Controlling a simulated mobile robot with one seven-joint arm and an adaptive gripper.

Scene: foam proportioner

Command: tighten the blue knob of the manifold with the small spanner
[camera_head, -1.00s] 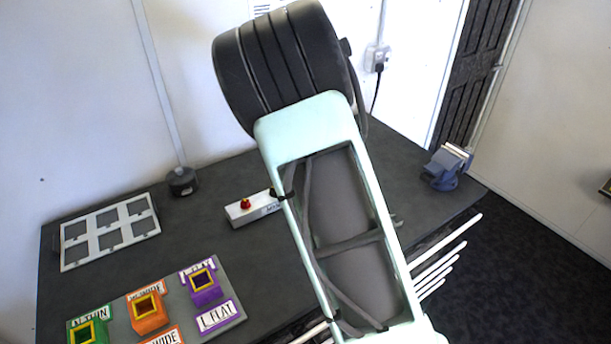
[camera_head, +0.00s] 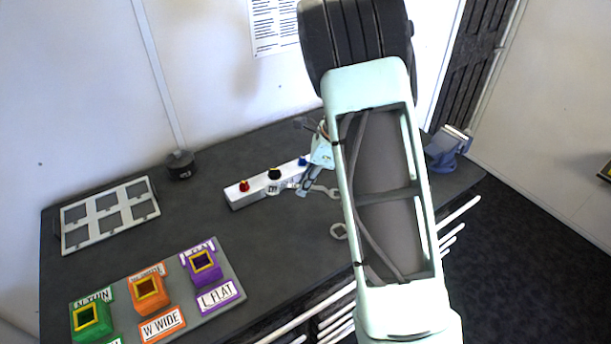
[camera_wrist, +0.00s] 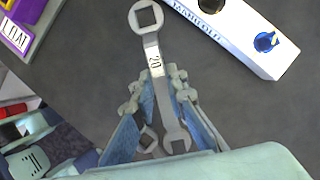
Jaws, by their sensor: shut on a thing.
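The manifold (camera_head: 255,190) is a white bar on the dark bench with red, black and blue knobs. Its blue knob (camera_head: 303,161) is at the right end, just beside my gripper (camera_head: 310,180); the blue knob also shows at the upper right of the wrist view (camera_wrist: 265,42). In the wrist view, my gripper (camera_wrist: 160,82) is shut on a grey spanner marked 20 (camera_wrist: 152,50). Its square-holed ring end points away from my wrist, its forked end towards it. Whether it is clear of the bench, I cannot tell. It is apart from the blue knob.
Another ring end (camera_head: 339,231) lies on the bench in front, partly behind my arm. A board with green, orange and purple blocks (camera_head: 230,272) is front left. A grey frame (camera_head: 145,210) and black round item (camera_head: 180,165) are further back. A blue vise (camera_head: 445,150) stands right.

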